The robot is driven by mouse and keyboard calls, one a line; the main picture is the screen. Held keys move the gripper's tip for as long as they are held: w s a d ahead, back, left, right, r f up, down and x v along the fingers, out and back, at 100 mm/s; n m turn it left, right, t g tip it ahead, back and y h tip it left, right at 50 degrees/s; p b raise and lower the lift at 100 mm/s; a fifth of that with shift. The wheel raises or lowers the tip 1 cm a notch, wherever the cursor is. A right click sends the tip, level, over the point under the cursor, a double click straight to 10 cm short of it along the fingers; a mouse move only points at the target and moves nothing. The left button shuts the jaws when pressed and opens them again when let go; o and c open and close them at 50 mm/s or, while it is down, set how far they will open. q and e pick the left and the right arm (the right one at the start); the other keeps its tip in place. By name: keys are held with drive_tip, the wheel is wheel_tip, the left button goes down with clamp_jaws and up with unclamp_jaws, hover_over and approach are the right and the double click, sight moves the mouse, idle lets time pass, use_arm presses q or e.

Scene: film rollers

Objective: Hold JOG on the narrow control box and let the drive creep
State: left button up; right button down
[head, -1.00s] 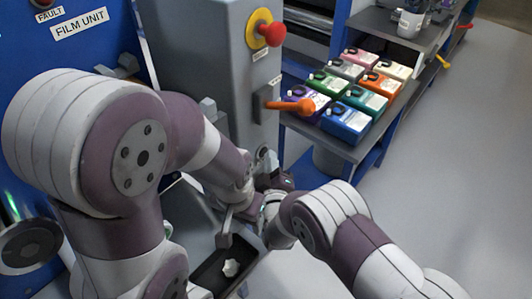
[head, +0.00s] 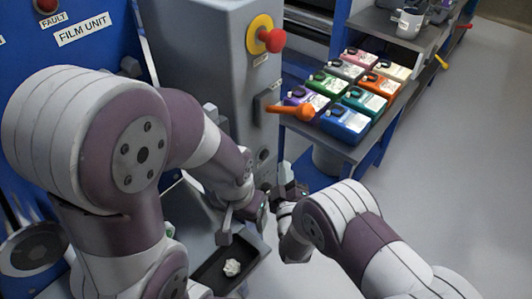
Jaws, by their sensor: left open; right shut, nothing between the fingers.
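A tall narrow grey control box (head: 215,65) stands left of centre. It has a red mushroom button (head: 271,40) on a yellow disc, an orange lever (head: 292,111) and a small dark round fitting (head: 263,155) low on its face. I cannot read a JOG label. My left gripper (head: 245,228) is open, low in front of the box and above a dark tray. My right gripper (head: 287,178) is shut and empty, its dark fingers pointing up, just right of the box's lower face and apart from it. My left arm hides part of the box's lower left.
The dark tray (head: 208,276) holds a crumpled white piece (head: 232,267). A blue film unit (head: 95,60) stands at left. The grey floor at right is clear.

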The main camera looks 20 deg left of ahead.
drive_tip(key=shift+s+d, duration=0.2)
drive_tip(key=shift+d, duration=0.3)
drive_tip(key=shift+s+d, duration=0.2)
drive_tip(key=shift+d, duration=0.3)
drive_tip(key=shift+f, duration=0.1)
drive_tip(key=s+d+f+m+g+h, duration=0.25)
drive_tip(key=s+f+g, duration=0.25)
drive_tip(key=f+g, duration=0.45)
drive_tip(key=s+d+m+g+h+p, duration=0.2)
drive_tip(key=s+d+m, duration=0.1)
drive_tip(key=d, duration=0.1)
drive_tip(key=s+d+r+m+g+h+p, duration=0.1)
drive_tip(key=s+d+r+m, duration=0.3)
drive_tip(key=d+r, duration=0.6)
drive_tip(key=s+d+r+m+g+h+p, duration=0.2)
drive_tip(key=s+d+r+m, duration=0.3)
drive_tip(key=d+r, duration=0.5)
drive_tip(key=shift+s+d+g+p, duration=0.35)
drive_tip(key=shift+d+g, duration=0.3)
drive_tip(key=shift+d, duration=1.5)
